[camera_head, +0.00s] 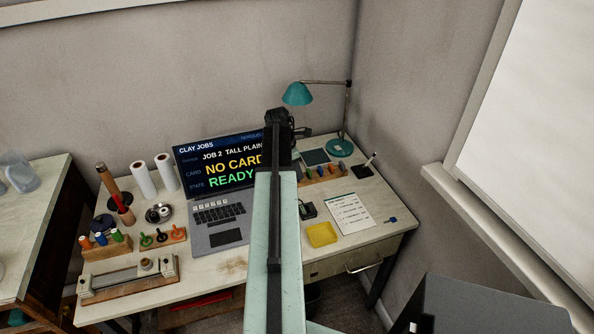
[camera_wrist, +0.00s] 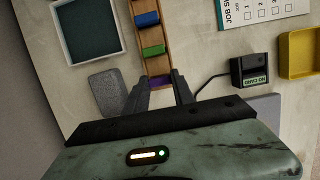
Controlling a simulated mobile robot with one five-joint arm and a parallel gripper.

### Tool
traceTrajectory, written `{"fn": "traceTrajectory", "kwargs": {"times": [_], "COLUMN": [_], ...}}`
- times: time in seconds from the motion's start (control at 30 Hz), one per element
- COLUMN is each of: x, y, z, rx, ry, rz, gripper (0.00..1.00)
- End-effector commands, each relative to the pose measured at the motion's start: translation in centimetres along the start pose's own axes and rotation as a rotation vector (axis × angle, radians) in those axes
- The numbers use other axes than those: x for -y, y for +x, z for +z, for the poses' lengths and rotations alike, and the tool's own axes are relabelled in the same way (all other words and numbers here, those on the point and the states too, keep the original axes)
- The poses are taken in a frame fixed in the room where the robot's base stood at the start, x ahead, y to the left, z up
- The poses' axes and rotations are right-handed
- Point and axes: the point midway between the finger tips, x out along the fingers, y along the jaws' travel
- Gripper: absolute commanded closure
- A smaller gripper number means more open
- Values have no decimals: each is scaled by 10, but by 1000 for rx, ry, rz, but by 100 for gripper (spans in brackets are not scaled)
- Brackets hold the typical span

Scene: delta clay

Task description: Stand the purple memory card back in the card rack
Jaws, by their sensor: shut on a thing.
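The purple memory card (camera_wrist: 160,82) is between my gripper's fingertips (camera_wrist: 161,88) in the wrist view; only a small strip of it shows. My gripper is shut on it. The card is at the near end of the wooden card rack (camera_wrist: 146,66), over or in its last place; I cannot tell if it touches the bottom. A blue card (camera_wrist: 147,19) and a green card (camera_wrist: 153,51) stand farther along the rack. In the head view the rack (camera_head: 325,178) shows right of my arm, which hides the gripper.
A card reader (camera_wrist: 250,72) labelled NO CARD, with a cable, and a yellow tray (camera_wrist: 301,54) lie right of the rack. A grey rounded piece (camera_wrist: 108,92) and a dark-topped square (camera_wrist: 91,31) lie left. The laptop (camera_head: 215,165) reads NO CARD, READY. A teal lamp (camera_head: 297,94) stands behind.

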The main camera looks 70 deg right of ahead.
Motion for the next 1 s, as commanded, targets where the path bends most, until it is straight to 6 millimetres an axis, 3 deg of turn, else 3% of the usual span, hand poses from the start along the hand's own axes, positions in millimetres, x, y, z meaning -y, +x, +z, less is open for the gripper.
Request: {"fn": "traceTrajectory", "kwargs": {"times": [0.33,0.37,0.43,0.67,0.73,1.0], "x": [0,0,0,0,0,0], "y": [3,3,3,3,3,3], "z": [0,0,0,0,0,0], "rx": [0,0,0,0,0,0], "ry": [1,1,1,1,1,1], "rz": [0,0,0,0,0,0], "gripper": [100,65,45,45,31,30]}}
